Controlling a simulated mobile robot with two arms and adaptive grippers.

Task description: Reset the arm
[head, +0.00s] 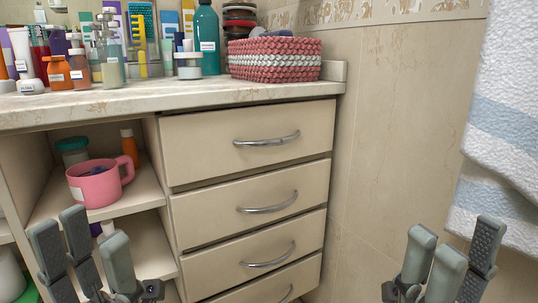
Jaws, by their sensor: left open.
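My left gripper (88,252) is at the bottom left, in front of the open shelves of the vanity. Its grey fingers are spread, open and empty. My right gripper (452,258) is at the bottom right, in front of the tiled wall and below the hanging towel. Its fingers stand apart, with nothing between them. The forearms are mostly outside the picture.
The vanity counter (200,95) holds several bottles and a red-and-white woven basket (275,60). Several closed drawers (250,140) are below. A pink mug (95,184) stands on a shelf. A striped towel (505,120) hangs right.

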